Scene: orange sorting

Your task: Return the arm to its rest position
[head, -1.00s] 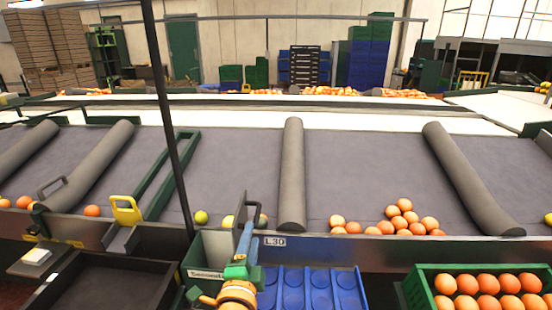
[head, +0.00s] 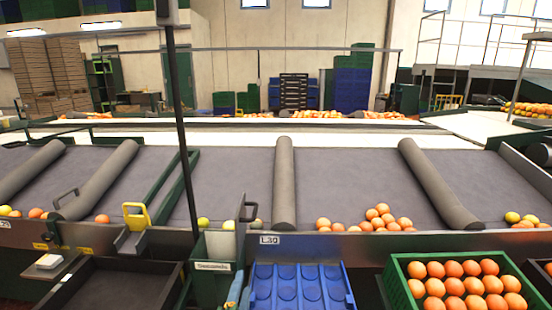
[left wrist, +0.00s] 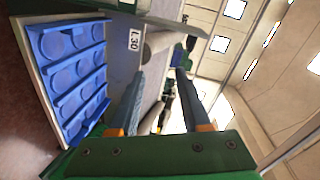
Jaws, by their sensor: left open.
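My left gripper (head: 236,291) shows only in part at the bottom edge of the head view, in front of the green bin. In the left wrist view the left gripper (left wrist: 157,85) has its two fingers spread apart with nothing between them. The rest of the left arm is below the head view. My right gripper is in neither view.
A blue tray (head: 262,297) with empty round cups stands right of the gripper. A green crate of oranges (head: 396,271) is farther right, and a black tray (head: 82,300) is left. Behind them is the grey sorting belt (head: 340,180) with loose oranges.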

